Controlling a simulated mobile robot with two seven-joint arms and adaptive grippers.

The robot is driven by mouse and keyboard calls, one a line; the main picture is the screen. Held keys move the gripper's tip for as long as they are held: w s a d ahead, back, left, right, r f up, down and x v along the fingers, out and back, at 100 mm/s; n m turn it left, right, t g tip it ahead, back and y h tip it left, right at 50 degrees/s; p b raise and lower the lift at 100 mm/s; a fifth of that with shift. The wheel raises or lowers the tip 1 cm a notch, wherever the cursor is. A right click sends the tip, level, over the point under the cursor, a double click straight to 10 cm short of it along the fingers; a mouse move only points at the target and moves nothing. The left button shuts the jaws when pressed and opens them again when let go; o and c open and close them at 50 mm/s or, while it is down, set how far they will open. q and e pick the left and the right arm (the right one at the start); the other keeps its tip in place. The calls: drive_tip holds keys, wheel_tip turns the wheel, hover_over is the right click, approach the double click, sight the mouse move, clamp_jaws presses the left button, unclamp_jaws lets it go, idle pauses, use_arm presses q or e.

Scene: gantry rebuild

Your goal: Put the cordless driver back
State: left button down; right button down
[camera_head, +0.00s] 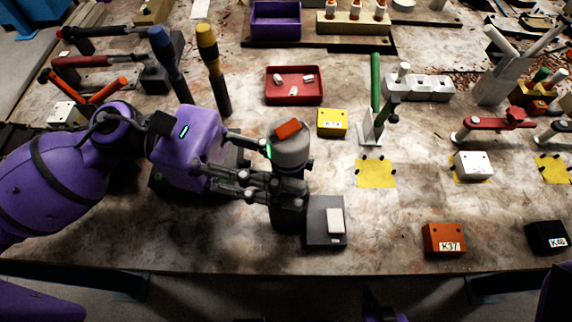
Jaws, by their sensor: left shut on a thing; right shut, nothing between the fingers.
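The cordless driver (290,153) looks like the upright grey body with an orange patch on top and a dark lower part. My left gripper (273,180) comes in from the left and is shut on it. The fingers hide part of its side. Its lower end is beside a dark grey block (318,238) with a white pad on it; I cannot tell whether it touches the block or table. A small dark part at the bottom edge appears to be the tip of my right gripper (381,304), shut and empty, in front of the table; most of it is out of frame.
A red tray (294,99) with small white pieces and a yellow block (332,123) stand behind the driver. A green-handled tool (376,85) stands to the right. An orange block (444,240) is near the front edge. The table between the grey and orange blocks is clear.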

use_arm(q)
drive_tip(key=shift+f+b, duration=0.45)
drive_tip(key=shift+f, duration=0.05)
idle(0.3)
drive_tip(key=c, duration=1.3)
unclamp_jaws()
drive_tip(key=shift+f, duration=0.1)
drive_tip(key=v, duration=1.2)
